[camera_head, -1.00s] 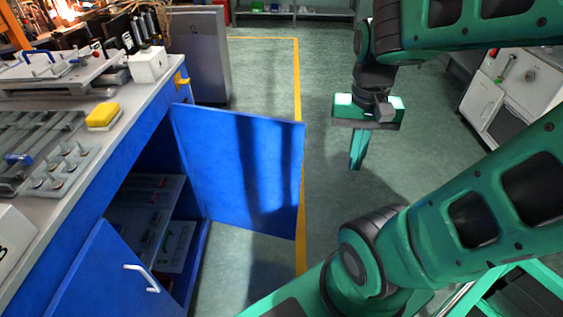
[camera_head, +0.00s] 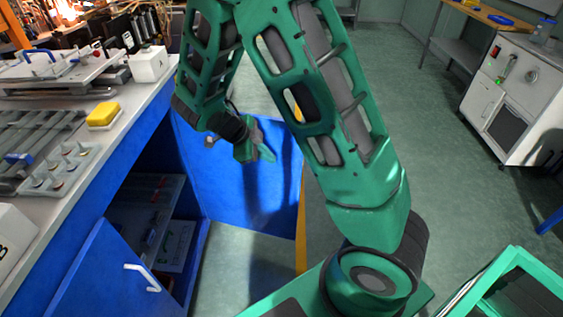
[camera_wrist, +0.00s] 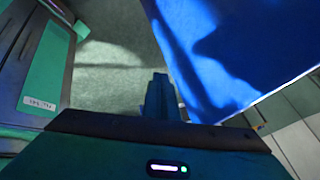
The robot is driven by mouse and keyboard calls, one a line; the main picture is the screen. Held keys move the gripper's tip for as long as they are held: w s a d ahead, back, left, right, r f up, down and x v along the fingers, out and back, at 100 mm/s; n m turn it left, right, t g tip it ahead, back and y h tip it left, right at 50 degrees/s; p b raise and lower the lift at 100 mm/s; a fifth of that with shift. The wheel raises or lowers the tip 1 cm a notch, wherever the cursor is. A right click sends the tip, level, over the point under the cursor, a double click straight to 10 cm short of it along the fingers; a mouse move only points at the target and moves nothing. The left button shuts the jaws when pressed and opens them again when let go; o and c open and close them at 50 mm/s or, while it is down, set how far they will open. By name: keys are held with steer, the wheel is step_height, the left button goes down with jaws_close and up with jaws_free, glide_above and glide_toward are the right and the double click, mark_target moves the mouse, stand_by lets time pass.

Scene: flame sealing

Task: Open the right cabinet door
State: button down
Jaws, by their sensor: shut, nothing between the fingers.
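The cabinet's far blue door (camera_head: 285,205), which I take as the right one, stands wide open, swung out from the cabinet. My gripper (camera_head: 266,153) is shut and empty; in the head view it overlaps the upper part of this door. In the wrist view, my shut fingers (camera_wrist: 160,98) point down beside the blue door panel (camera_wrist: 225,45), with a narrow gap in the picture; contact cannot be told. The near blue door (camera_head: 95,275) has a white handle (camera_head: 142,278) and stands across the near part of the opening. My arm hides part of the far door.
The cabinet's inner shelves (camera_head: 145,205) show between the doors. The worktop (camera_head: 130,115) above holds a yellow block (camera_head: 103,114), a white box and metal fixtures. A white appliance (camera_head: 515,100) stands at the right. The floor (camera_head: 430,190) between is clear.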

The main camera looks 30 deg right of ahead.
mark_target(281, 161)
steer(key=shift+m, duration=0.5)
steer(key=w+d+f, duration=0.1)
steer(key=d+f, duration=0.1)
steer(key=f, duration=0.1)
steer(key=w+d+f, duration=0.1)
steer(key=d+f, duration=0.2)
steer(key=w+d+f, duration=0.2)
steer(key=f, duration=0.1)
steer(key=shift+w+d+f, duration=0.1)
steer(key=shift+d+f, duration=0.15)
steer(key=shift+w, duration=0.15)
